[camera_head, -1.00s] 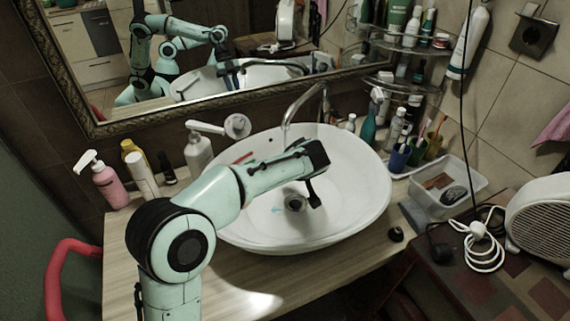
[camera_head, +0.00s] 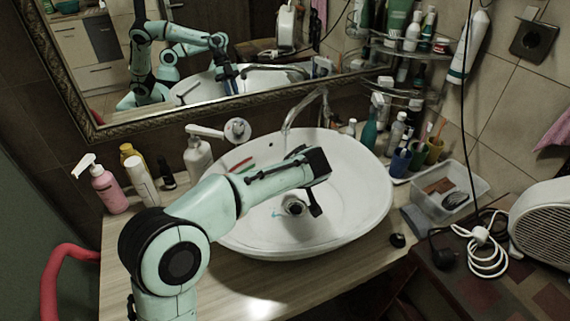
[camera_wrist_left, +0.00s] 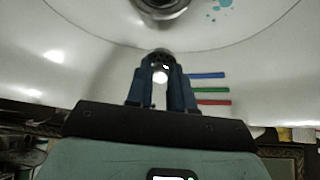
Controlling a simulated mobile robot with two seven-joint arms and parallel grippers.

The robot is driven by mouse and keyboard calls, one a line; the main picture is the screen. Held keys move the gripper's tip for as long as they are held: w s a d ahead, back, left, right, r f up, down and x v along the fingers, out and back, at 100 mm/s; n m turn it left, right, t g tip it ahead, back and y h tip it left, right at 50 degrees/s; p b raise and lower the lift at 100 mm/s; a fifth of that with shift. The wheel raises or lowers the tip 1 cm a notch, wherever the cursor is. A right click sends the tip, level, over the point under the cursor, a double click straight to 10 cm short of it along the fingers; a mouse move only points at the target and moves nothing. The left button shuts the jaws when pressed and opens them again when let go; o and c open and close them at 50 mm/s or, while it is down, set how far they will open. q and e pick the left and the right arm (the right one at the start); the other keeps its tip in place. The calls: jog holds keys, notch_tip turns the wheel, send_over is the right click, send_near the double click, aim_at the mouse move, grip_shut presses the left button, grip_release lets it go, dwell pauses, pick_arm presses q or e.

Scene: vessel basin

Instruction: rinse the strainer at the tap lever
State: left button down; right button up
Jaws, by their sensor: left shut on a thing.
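The chrome tap (camera_head: 300,105) rises behind the white basin (camera_head: 360,200), its spout curving over the bowl. I cannot make out its lever clearly. My left gripper (camera_head: 315,208) points down inside the basin, just right of the drain (camera_head: 293,205). In the left wrist view my left gripper (camera_wrist_left: 160,80) is shut on a small, dark, rounded thing with holes, apparently the strainer (camera_wrist_left: 160,57). The fingers hide part of it. The metal drain (camera_wrist_left: 160,6) lies apart from it at the top of that view. My right gripper is not in view.
Coloured strips (camera_wrist_left: 207,89) lie on the basin surface beside the fingers. A soap pump bottle (camera_head: 198,158) and a pink bottle (camera_head: 108,190) stand left of the basin. Cups (camera_head: 418,153) and a clear tray (camera_head: 450,205) stand right. A mirror (camera_head: 270,80) hangs behind.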

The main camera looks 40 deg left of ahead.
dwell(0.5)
pick_arm(q)
jog(key=s+d+r, duration=0.3)
jog(key=r, duration=0.1)
jog(key=shift+s+d+b, duration=0.2)
jog(key=shift+s+b, duration=0.2)
jog(key=shift+b, duration=0.05)
dwell(0.4)
